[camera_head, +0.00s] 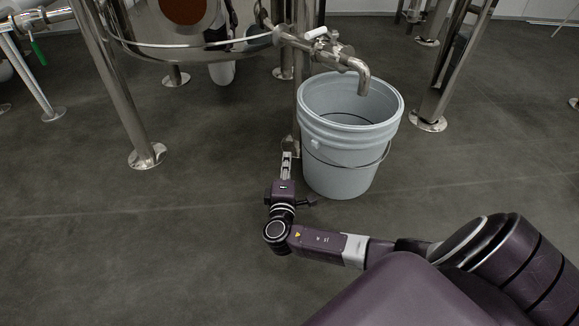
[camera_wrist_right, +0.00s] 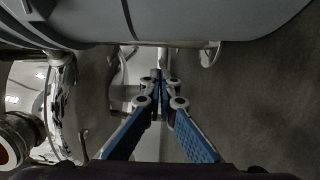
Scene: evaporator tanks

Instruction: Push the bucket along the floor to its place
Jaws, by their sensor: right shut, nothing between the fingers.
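A pale grey-blue bucket (camera_head: 345,145) with a thin wire handle stands upright on the floor under a metal tap (camera_head: 362,72). Its inside looks empty as far as I can see. My right gripper (camera_head: 287,150) is low at the bucket's left side, shut and empty, pointing away from me. In the head view its fingers are close beside the bucket wall; I cannot tell whether they touch. In the right wrist view the blue-padded fingers (camera_wrist_right: 158,82) are together and the bucket's side (camera_wrist_right: 190,18) fills the top. My left gripper is not in view.
A steel tank (camera_head: 185,25) stands on legs behind and left of the bucket. One tank leg (camera_head: 125,90) is at the left, and another steel leg (camera_head: 445,70) is to the right of the bucket. The floor (camera_head: 90,235) in the left foreground is clear.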

